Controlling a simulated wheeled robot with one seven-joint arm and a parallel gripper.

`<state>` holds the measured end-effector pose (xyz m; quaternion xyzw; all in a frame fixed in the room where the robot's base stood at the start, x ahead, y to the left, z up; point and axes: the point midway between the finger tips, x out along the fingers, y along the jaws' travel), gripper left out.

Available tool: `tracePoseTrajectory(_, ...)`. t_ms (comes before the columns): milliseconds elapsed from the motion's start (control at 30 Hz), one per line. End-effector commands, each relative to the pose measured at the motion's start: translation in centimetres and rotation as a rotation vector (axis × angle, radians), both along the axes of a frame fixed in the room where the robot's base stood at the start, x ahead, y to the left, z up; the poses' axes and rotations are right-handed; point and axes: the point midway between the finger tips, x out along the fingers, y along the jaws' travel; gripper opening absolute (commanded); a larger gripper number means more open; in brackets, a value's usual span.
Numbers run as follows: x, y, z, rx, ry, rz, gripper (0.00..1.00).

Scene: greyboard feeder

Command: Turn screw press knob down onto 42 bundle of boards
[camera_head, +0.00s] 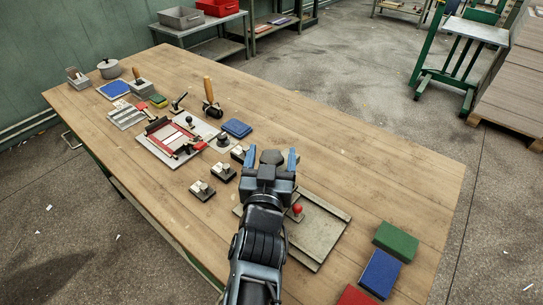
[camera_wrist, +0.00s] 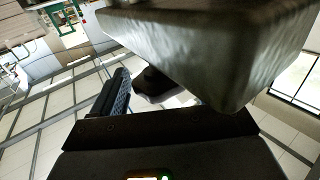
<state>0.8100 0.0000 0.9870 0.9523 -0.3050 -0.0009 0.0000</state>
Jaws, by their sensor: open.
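My gripper (camera_head: 271,161) is open over the middle of the wooden bench, with its blue-padded fingers apart. A dark grey, many-sided piece (camera_head: 271,156) shows between the fingertips in the head view; it may be the press knob, and I cannot tell whether the fingers touch it. In the wrist view a large rough grey metal block (camera_wrist: 215,45) fills the upper right, close to one finger (camera_wrist: 115,93). A dark rounded part (camera_wrist: 155,82) shows beyond that finger, partly hidden by the block. I cannot make out the bundle of boards or its number.
A grey plate (camera_head: 322,232) with a red ball knob (camera_head: 298,208) lies partly under my arm. Green (camera_head: 396,241), blue (camera_head: 380,273) and red blocks stand at the right. A red-edged fixture (camera_head: 175,138) and small labelled blocks lie left. The bench's far right is clear.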

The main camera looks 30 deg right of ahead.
Motion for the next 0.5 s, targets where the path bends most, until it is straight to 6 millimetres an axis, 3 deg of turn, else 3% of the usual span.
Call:
tracePoseTrajectory(267,-0.6,0.5,0.0,0.001,-0.002,0.001,0.78)
tracePoseTrajectory(500,-3.6,2.8,-0.2,0.003,-0.001,0.002,0.78)
